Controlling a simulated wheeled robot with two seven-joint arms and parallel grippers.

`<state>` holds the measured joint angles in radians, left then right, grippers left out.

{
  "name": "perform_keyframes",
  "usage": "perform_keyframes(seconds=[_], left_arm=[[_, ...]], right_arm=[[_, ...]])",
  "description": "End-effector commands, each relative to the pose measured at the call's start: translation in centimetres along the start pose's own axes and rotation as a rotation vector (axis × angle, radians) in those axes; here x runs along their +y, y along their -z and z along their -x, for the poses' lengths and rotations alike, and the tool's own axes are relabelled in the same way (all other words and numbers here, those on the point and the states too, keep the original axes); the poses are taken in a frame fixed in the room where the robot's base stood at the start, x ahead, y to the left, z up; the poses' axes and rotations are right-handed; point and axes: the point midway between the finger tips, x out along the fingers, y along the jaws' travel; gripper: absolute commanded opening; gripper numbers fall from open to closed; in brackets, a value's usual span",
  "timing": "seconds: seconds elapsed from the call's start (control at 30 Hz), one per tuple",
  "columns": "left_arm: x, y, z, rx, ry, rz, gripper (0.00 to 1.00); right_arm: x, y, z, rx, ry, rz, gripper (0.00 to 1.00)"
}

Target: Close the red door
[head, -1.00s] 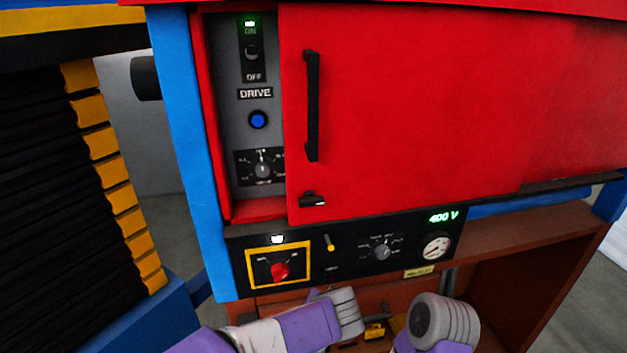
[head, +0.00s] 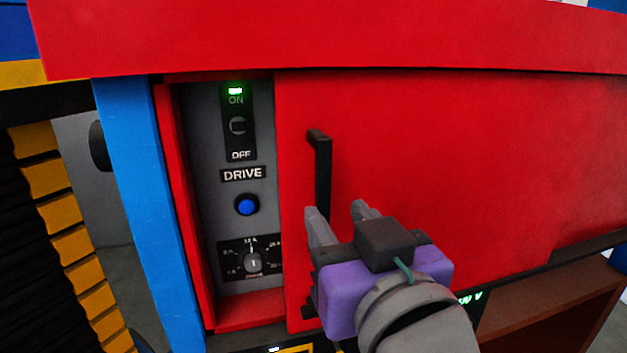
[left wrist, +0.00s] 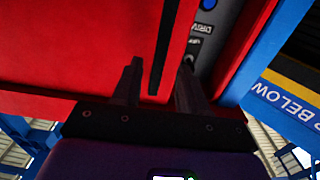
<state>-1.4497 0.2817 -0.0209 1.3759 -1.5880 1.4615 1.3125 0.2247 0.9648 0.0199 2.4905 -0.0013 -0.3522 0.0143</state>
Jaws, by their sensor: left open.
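The red door (head: 450,170) is a flat sliding panel in a red frame. It stands partly open, with a gap on its left side. Its black vertical bar handle (head: 322,165) is near its left edge. My left gripper (head: 338,210) is open in front of the lower part of the handle and hides some of it. In the left wrist view the handle (left wrist: 164,50) runs between the two open fingers, and I cannot tell if either touches it. The red door (left wrist: 80,45) fills much of that view. My right gripper is not in view.
The gap shows a grey drive panel (head: 203,220) with a switch under a lit green lamp, a blue button (head: 247,204) and a dial (head: 253,262). A blue post (head: 145,200) stands left of it. A red ledge (head: 330,40) overhangs the door. A brown shelf (head: 550,310) is at lower right.

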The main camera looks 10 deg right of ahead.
Motion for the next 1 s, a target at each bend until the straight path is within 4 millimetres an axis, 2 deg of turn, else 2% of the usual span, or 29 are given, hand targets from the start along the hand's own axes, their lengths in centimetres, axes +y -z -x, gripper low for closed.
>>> perform_keyframes(seconds=[0.2, 0.4, 0.53, 0.77, 0.83, 1.0], left_arm=[[-0.1, 0.1, -3.6, -0.002, 0.005, -0.002, 0.43], [0.0, 0.0, -6.1, -0.002, 0.003, -0.003, 0.43], [0.0, 0.0, -6.9, -0.002, 0.001, -0.003, 0.43], [0.0, -0.1, -7.0, -0.002, 0.001, -0.003, 0.43], [0.0, -0.1, -7.0, -0.002, 0.001, -0.003, 0.36], [0.0, -0.1, -7.0, -0.002, 0.001, -0.003, 0.1]], right_arm=[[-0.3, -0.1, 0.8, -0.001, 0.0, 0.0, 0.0], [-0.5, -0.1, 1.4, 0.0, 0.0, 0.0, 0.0], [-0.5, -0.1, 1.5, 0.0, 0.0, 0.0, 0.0], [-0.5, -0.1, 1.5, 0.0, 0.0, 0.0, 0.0], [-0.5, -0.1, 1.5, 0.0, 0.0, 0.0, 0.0], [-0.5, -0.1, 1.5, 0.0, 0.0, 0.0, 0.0]])
